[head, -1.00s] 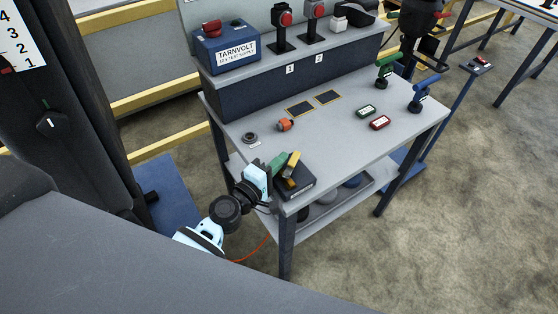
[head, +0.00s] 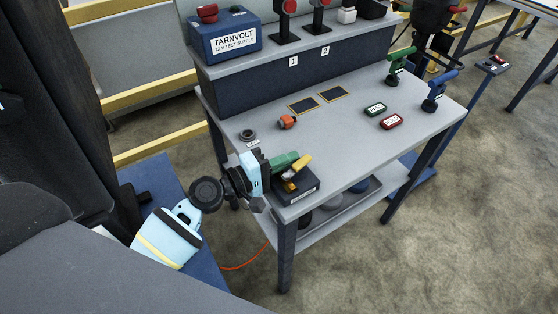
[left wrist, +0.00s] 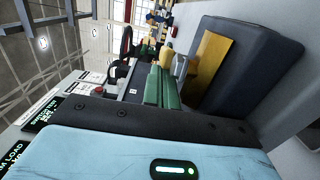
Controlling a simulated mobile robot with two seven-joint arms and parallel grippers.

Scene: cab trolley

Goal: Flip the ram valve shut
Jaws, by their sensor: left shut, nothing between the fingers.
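The ram valve is a dark box (head: 308,192) with a yellow lever (head: 302,163), at the near left corner of the grey bench. The lever slants up to the right. My left gripper (head: 292,160) has green fingers, shut and empty, just left of the lever; I cannot tell if they touch it. My right gripper is not in view.
A blue supply box (head: 225,40) stands on the raised shelf. The bench middle is clear.

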